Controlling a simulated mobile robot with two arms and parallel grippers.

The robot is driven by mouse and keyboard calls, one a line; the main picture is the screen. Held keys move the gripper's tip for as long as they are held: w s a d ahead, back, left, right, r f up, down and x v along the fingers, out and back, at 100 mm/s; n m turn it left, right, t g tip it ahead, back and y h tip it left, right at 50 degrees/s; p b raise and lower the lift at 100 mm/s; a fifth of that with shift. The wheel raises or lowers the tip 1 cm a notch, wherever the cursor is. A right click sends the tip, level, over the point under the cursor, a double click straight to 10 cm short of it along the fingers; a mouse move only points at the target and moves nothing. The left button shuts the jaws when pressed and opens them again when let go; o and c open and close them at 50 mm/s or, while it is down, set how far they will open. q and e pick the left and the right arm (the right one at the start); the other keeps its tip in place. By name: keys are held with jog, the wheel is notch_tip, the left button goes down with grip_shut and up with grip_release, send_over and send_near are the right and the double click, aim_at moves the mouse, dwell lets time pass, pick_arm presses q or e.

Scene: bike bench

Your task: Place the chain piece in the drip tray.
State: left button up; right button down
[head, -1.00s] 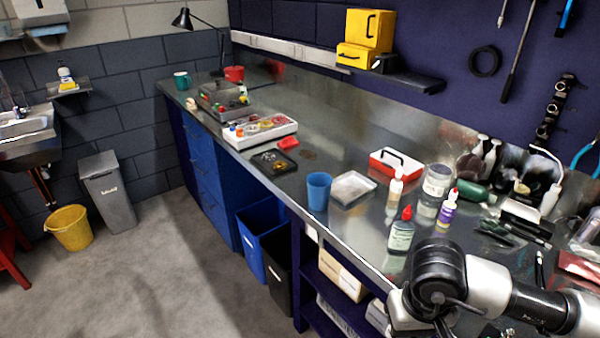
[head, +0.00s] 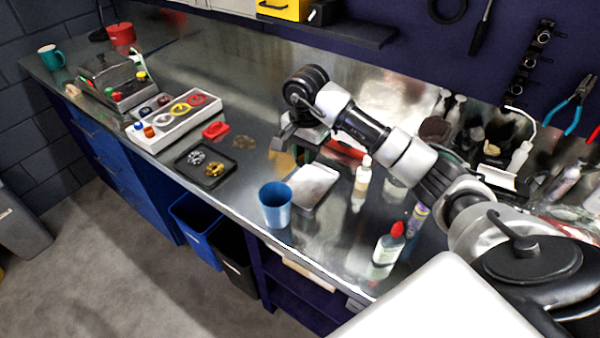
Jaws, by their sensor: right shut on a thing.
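My right gripper (head: 287,146) hangs over the middle of the bench, left of and behind the shallow grey metal tray (head: 314,188). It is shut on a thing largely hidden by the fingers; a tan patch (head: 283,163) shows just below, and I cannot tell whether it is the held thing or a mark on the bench. A black tray (head: 186,176) further left holds a silver and a gold metal piece (head: 214,169). I cannot tell for sure which tray is the drip tray. The chain piece is not clearly visible. My left gripper is not in view.
A blue cup (head: 276,206) stands at the front edge, beside the grey tray. A white bottle (head: 362,178) and a red-capped bottle (head: 388,246) stand to the right. A white sorting tray (head: 154,140) and a red item (head: 216,130) lie left. Bare bench shows behind the black tray.

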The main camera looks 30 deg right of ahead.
jog(key=p, duration=0.1)
send_over(306, 187)
notch_tip(306, 187, down, 5)
jog(key=shift+s+r, duration=0.1)
jog(key=shift+r, duration=0.05)
notch_tip(306, 187, down, 4)
jog(key=shift+r+p, duration=0.1)
jog(key=shift+p, duration=0.45)
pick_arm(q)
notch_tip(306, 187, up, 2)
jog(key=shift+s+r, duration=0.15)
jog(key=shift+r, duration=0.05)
pick_arm(e)
jog(key=shift+f+b, duration=0.25)
jog(key=shift+b, duration=0.05)
jog(key=c, duration=1)
grip_release()
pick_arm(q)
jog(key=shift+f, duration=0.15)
pick_arm(e)
jog(key=shift+r, duration=0.2)
